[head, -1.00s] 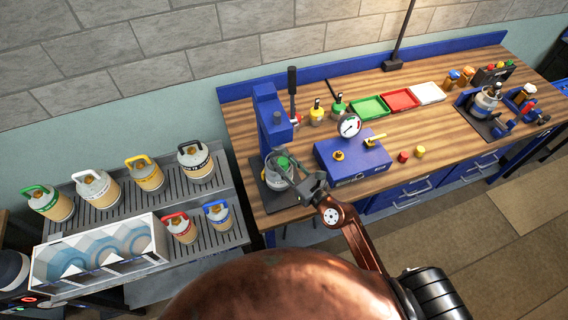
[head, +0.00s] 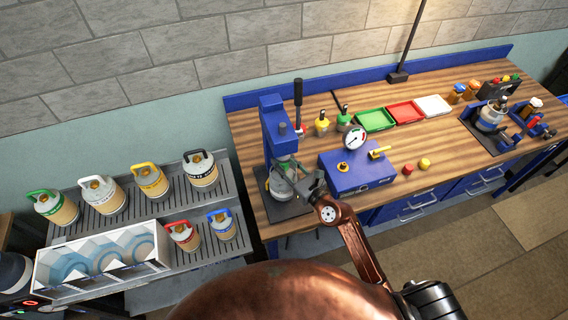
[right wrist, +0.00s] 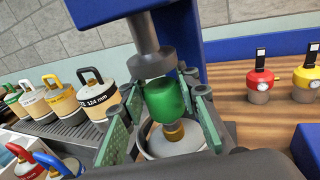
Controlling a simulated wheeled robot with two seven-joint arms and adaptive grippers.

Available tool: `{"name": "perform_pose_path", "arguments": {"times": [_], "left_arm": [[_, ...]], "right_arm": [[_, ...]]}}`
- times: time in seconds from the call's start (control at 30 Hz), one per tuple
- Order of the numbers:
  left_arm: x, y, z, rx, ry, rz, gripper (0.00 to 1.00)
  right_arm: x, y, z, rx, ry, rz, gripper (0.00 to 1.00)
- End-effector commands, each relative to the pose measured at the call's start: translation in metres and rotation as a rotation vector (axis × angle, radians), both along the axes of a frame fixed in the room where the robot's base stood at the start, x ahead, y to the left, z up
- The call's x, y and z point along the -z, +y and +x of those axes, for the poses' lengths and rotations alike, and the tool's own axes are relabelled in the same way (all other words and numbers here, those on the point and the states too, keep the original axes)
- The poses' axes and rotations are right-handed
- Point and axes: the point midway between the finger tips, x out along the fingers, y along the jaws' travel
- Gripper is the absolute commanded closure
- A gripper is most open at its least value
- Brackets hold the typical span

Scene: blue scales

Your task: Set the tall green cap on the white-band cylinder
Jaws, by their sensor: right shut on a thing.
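The tall green cap (right wrist: 165,98) is between the fingertips of my right gripper (right wrist: 168,92) in the right wrist view. It is upright, just below the grey press ram (right wrist: 150,60). Directly under the cap is the brass valve (right wrist: 174,130) of a pale cylinder (right wrist: 185,147); I cannot tell whether cap and valve touch. This cylinder stands on the blue press's base, and its band is hidden. In the head view my right gripper (head: 308,183) reaches in from the right beside the cylinder (head: 281,189). My left gripper is not in view.
The blue press (head: 276,125) stands close behind the cylinder. A blue box with a gauge (head: 355,172) is to its right. Several handled cylinders stand on the grooved rack (head: 120,222) at left. Green, red and white trays lie farther back on the bench.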

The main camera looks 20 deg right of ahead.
Motion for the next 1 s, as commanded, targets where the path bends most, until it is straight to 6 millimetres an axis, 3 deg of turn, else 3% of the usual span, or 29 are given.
{"name": "perform_pose_path", "arguments": {"times": [0.4,0.97,1.0], "left_arm": [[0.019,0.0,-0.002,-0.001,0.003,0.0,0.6],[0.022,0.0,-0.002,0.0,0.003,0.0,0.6],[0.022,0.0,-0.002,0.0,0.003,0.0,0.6]], "right_arm": [[0.023,0.0,-0.001,0.0,0.002,-0.001,0.81],[0.028,0.0,-0.001,0.0,0.002,-0.001,0.81],[0.028,0.0,-0.001,0.0,0.002,-0.001,0.7]]}}
